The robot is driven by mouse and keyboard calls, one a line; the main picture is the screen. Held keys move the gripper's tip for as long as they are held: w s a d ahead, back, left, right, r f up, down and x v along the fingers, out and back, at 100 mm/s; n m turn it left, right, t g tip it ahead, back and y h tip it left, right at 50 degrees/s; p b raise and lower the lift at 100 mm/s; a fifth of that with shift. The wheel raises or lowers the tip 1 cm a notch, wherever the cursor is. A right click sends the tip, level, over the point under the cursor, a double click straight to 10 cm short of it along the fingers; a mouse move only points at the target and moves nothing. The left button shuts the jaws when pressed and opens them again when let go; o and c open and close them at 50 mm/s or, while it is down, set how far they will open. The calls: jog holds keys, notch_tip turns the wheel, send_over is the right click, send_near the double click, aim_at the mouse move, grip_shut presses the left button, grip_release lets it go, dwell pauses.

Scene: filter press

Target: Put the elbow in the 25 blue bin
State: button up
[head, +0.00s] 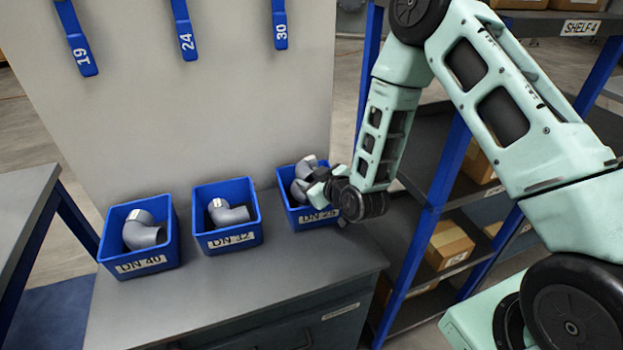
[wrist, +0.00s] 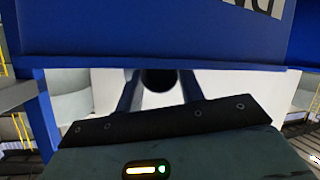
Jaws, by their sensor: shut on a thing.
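The blue bin labelled DN 25 (head: 318,219) stands on the grey bench top, rightmost of a row of blue bins. Its wall fills the top of the wrist view (wrist: 150,30), with part of its label showing. My gripper (head: 322,186) is at the bin's right side, near its upper rim, and shut on a grey elbow (head: 308,166). The elbow is over or inside the bin's opening; I cannot tell how deep. More grey pipe shows lower in the bin, perhaps another elbow. In the wrist view a dark round end (wrist: 158,80) shows between the fingers.
The DN 32 bin (head: 229,240) and DN 40 bin (head: 143,267) stand to the left, each with a grey elbow inside. A shelf rack with blue posts (head: 440,170) and cartons stands close on the right. Blue wrenches hang above. The bench front is clear.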

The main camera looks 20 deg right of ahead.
jog(key=o, duration=1)
jog(key=shift+f, duration=0.1)
jog(key=shift+r+p, duration=0.45)
jog(key=p+v, duration=0.6)
jog(key=v, duration=0.6)
jog(key=shift+r, duration=0.2)
